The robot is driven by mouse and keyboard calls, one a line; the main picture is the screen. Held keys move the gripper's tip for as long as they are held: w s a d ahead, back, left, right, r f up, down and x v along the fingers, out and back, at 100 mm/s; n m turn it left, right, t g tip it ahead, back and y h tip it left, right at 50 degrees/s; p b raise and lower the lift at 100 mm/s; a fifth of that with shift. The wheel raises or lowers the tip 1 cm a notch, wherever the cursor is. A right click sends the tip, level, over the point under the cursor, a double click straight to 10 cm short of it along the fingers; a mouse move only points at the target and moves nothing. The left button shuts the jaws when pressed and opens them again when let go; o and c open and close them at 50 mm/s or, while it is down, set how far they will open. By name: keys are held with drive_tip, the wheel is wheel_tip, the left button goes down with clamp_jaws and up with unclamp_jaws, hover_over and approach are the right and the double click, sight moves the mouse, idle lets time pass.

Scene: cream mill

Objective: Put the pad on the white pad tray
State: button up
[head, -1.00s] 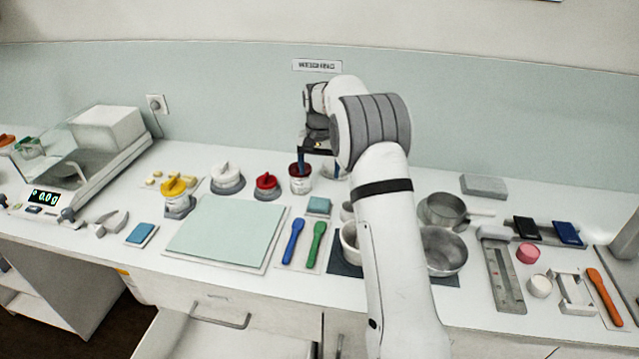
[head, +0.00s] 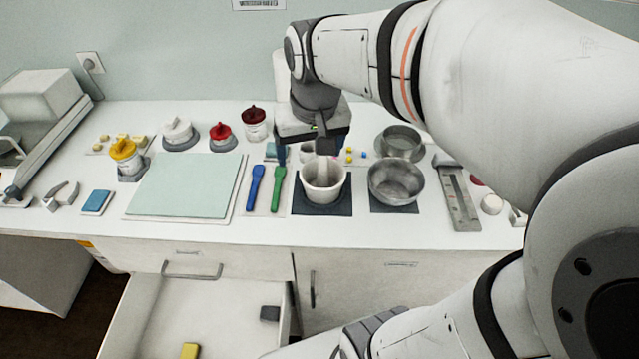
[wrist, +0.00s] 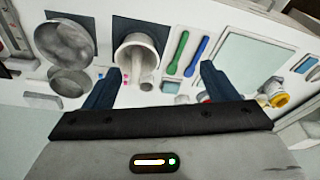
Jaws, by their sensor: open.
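A small blue pad (head: 97,201) lies on a thin white base at the left of the counter, beside the large pale green mat. A teal pad (head: 271,150) sits behind the spoons, partly hidden by my gripper; in the wrist view it shows as a small light-blue square (wrist: 170,87) between and beyond my fingers. I cannot tell which white base is the pad tray. My gripper (head: 304,146) is open and empty, above the counter near the teal pad and the white mortar. Its two dark fingers stand apart in the wrist view (wrist: 158,88).
The white mortar (head: 313,192) with its pestle stands on a dark mat near my gripper. Metal bowls (head: 395,184) are to its right. Blue and green spoons (head: 278,190) lie left of it. Lidded jars (head: 177,131) line the back. An open drawer (head: 215,320) juts out below.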

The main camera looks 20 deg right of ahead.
drive_tip(key=s+f, duration=0.3)
drive_tip(key=s, duration=0.6)
drive_tip(key=shift+a+f+n+t, duration=0.2)
drive_tip(key=shift+n+t, duration=0.1)
drive_tip(key=shift+n, duration=0.1)
drive_tip(key=shift+s, duration=0.15)
drive_tip(key=shift+c, duration=0.6)
